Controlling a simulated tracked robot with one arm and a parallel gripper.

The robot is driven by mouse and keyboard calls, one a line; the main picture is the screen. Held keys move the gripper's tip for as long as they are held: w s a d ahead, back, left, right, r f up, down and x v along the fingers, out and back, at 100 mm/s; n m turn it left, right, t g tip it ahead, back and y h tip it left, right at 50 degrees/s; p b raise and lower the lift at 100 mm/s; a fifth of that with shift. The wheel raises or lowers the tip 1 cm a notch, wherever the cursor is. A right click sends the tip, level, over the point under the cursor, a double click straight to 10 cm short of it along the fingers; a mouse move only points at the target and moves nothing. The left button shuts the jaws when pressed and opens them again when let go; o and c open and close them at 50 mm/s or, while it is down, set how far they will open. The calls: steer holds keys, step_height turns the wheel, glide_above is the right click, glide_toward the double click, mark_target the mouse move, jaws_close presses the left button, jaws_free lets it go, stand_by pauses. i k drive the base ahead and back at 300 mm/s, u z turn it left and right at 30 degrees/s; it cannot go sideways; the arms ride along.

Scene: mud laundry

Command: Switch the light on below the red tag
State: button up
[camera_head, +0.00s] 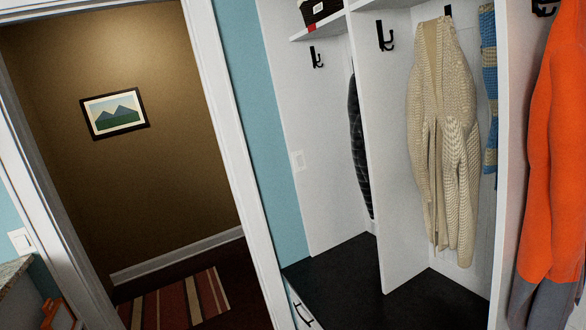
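A small red patch, which looks like the red tag (312,27), is on the front edge of the upper shelf, under a dark box. A second white switch plate (21,240) is on the blue wall at the far left, beside the door frame. My gripper does not show in this view.
The view is tilted. A doorway at left opens on a brown wall with a framed picture (115,113) and a striped rug (180,302). Lockers at right have a black bench (350,285), hooks, a beige cardigan (443,140) and an orange garment (556,150). A counter corner (14,268) shows lower left.

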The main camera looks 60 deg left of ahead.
mark_target(299, 159)
steer(key=u, duration=1.6)
steer(key=i, duration=1.6)
steer(key=u, duration=0.4)
steer(key=i, duration=0.8)
steer(key=u, duration=0.25)
